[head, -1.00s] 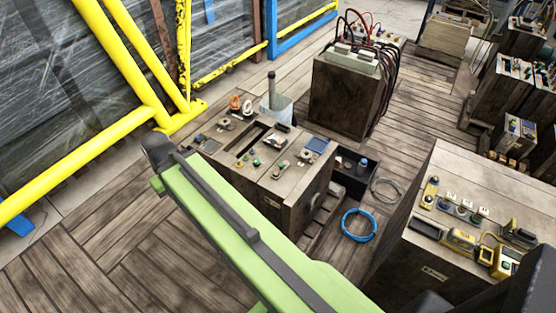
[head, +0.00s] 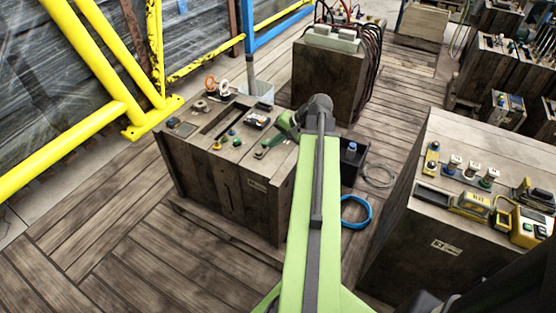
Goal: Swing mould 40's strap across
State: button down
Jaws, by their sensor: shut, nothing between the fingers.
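I cannot read the number 40 on anything, and I cannot pick out its strap with certainty. A dark-sided wooden block (head: 205,175) stands in the middle, with several small fittings on its pale top and a small plate (head: 257,185) on its front, too small to read. My green arm reaches over its right side and bends down to the left at a dark joint. My gripper (head: 268,146) is small, shut and empty, low over the block's top right, among small green fittings (head: 237,142). Whether it touches one cannot be told. My arm hides the block's right corner.
A second wooden block (head: 400,225) with yellow devices (head: 470,206) stands at right. A blue coil (head: 356,211) and a black bin (head: 351,165) lie between them. A cabled block (head: 325,80) stands behind. Yellow railing (head: 95,65) is at left. The plank floor (head: 115,225) at front left is clear.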

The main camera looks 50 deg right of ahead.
jog(key=s+d+f+m+t+h+b, duration=0.1)
jog(key=s+d+m+t+b, duration=0.1)
jog(key=s+d, duration=0.5)
jog(key=d, duration=0.2)
jog(key=shift+d+f+m, duration=0.2)
jog(key=shift+d+m, duration=0.1)
jog(key=shift+m, duration=0.1)
jog(key=b, duration=0.8)
send_near(278, 149)
jog(key=w+f, duration=0.1)
jog(key=f, duration=0.2)
jog(key=w+a+f, duration=0.1)
jog(key=shift+w+f, duration=0.25)
jog(key=shift+w, duration=0.05)
jog(key=w, duration=0.1)
jog(key=w+p, duration=0.1)
jog(key=shift+w+a+r, duration=0.3)
jog(key=shift+a+r, duration=0.05)
jog(key=shift+a, duration=0.05)
jog(key=shift+w+a, duration=0.15)
jog(key=shift+w, duration=0.55)
